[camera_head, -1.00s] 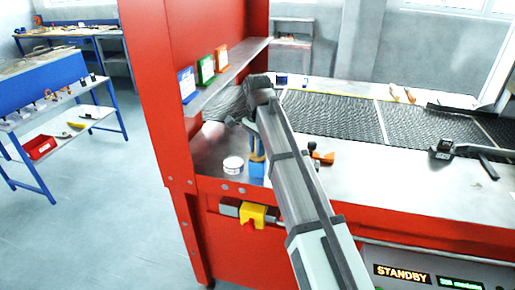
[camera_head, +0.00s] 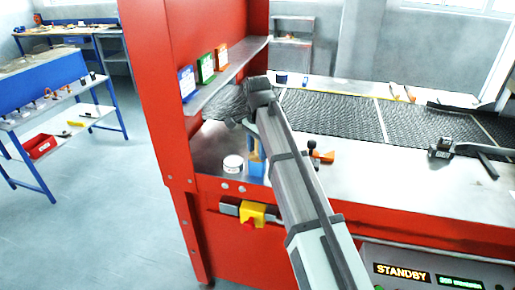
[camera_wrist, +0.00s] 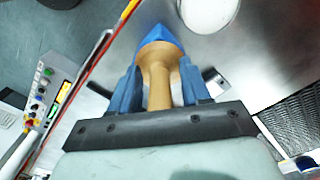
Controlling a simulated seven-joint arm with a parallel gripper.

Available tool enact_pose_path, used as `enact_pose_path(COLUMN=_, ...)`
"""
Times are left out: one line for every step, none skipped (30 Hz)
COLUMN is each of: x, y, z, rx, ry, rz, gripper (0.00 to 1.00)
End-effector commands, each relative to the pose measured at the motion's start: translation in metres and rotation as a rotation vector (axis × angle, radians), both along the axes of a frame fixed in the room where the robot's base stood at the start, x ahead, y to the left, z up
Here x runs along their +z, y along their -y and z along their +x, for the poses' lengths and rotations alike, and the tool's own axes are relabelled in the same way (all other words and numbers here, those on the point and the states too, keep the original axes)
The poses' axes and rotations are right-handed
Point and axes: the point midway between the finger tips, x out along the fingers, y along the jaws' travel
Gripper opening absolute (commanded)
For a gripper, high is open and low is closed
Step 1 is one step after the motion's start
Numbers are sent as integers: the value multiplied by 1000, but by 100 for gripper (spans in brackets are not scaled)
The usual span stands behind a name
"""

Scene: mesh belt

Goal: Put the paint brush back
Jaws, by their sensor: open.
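The paint brush, as far as I can tell, is the wooden-handled thing (camera_wrist: 158,75) between my gripper's fingers in the wrist view. A blue part (camera_wrist: 160,38) sits at its far end; I cannot tell whether it belongs to the brush or is a holder. In the head view this blue part (camera_head: 257,169) stands near the bench's front edge, with the wood just above it, partly hidden by my arm. My gripper (camera_wrist: 157,90) is open, its blue fingers on either side of the handle. In the head view my gripper (camera_head: 253,146) is partly hidden behind my wrist.
A white round tub (camera_head: 233,164) stands close left of the blue part. An orange-and-black tool (camera_head: 320,154) lies to the right. A shelf (camera_head: 228,77) with coloured boxes overhangs the left side. The mesh belt (camera_head: 340,116) runs behind. Bare bench top (camera_head: 390,170) lies to the right.

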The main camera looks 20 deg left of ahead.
Motion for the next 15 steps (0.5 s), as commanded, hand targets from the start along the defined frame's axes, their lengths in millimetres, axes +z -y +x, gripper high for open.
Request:
enact_pose_path(x=0, y=0, z=0, rx=0, ry=0, rz=0, gripper=47)
enact_pose_path(x=0, y=0, z=0, rx=0, ry=0, rz=0, gripper=47)
enact_pose_path(x=1, y=0, z=0, rx=0, ry=0, rz=0, gripper=47)
enact_pose_path(x=2, y=0, z=0, rx=0, ry=0, rz=0, gripper=47)
enact_pose_path(x=3, y=0, z=0, rx=0, ry=0, rz=0, gripper=47)
enact_pose_path(x=5, y=0, z=0, rx=0, ry=0, rz=0, gripper=47)
enact_pose_path(x=6, y=0, z=0, rx=0, ry=0, rz=0, gripper=47)
enact_pose_path(x=8, y=0, z=0, rx=0, ry=0, rz=0, gripper=47)
enact_pose_path(x=12, y=0, z=1, rx=0, ry=0, rz=0, gripper=47)
enact_pose_path(x=15, y=0, z=1, rx=0, ry=0, rz=0, gripper=47)
enact_pose_path(x=18, y=0, z=1, rx=0, ry=1, rz=1, gripper=47)
enact_pose_path(x=23, y=-1, z=1, rx=0, ry=1, rz=0, gripper=47)
enact_pose_path(x=27, y=-1, z=1, rx=0, ry=2, rz=1, gripper=47)
enact_pose_path(x=31, y=-1, z=1, rx=0, ry=2, rz=1, gripper=47)
enact_pose_path(x=38, y=-1, z=1, rx=0, ry=2, rz=1, gripper=47)
